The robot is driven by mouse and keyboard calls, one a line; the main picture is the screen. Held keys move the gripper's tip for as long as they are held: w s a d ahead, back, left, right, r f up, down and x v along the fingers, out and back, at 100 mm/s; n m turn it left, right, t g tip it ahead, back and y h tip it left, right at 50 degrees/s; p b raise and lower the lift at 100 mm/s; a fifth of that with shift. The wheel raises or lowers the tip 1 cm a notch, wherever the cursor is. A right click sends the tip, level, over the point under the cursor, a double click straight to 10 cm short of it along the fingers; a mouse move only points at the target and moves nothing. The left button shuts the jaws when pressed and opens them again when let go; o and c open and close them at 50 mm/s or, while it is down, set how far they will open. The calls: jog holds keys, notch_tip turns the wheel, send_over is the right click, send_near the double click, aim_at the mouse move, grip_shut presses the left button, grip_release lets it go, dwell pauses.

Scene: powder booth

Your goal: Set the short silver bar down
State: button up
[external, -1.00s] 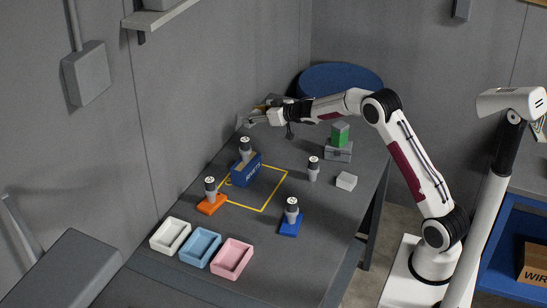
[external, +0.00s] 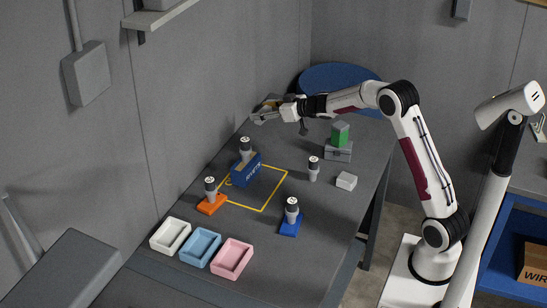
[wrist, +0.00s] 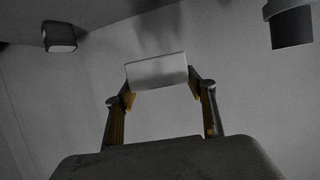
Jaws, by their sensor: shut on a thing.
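The short silver bar (wrist: 156,72) is a pale, plain block held crosswise between the fingertips of my gripper (wrist: 160,88) in the wrist view. My gripper is shut on it. In the external view my gripper (external: 264,117) is over the far left part of the grey table, near the wall. The bar is too small there to make out clearly. I cannot tell whether it touches the table.
A blue box (external: 246,170) and a yellow outline (external: 262,210) lie nearer. A grey case (external: 339,154) carries a green block (external: 340,133). Orange (external: 211,205) and blue (external: 290,227) bases hold grey cylinders. White, light-blue and pink trays (external: 232,259) line the front.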

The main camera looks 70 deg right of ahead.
jog(key=s+a+f+n+y, duration=0.2)
jog(key=s+a+n+y, duration=0.1)
jog(key=s+a, duration=0.5)
jog(key=s+a+f+n+y, duration=0.2)
jog(key=s+a, duration=0.6)
jog(key=a, duration=0.4)
jog(key=shift+s+n+g+y, duration=0.4)
jog(key=shift+n+y, duration=0.1)
jog(key=shift+y, duration=0.5)
send_over(284, 196)
jog(key=shift+a+f, duration=0.1)
jog(key=shift+f, duration=2.8)
jog(key=shift+f, duration=2.1)
jog(key=shift+f, duration=0.15)
jog(key=o, duration=1.2)
jog(key=shift+o, duration=0.2)
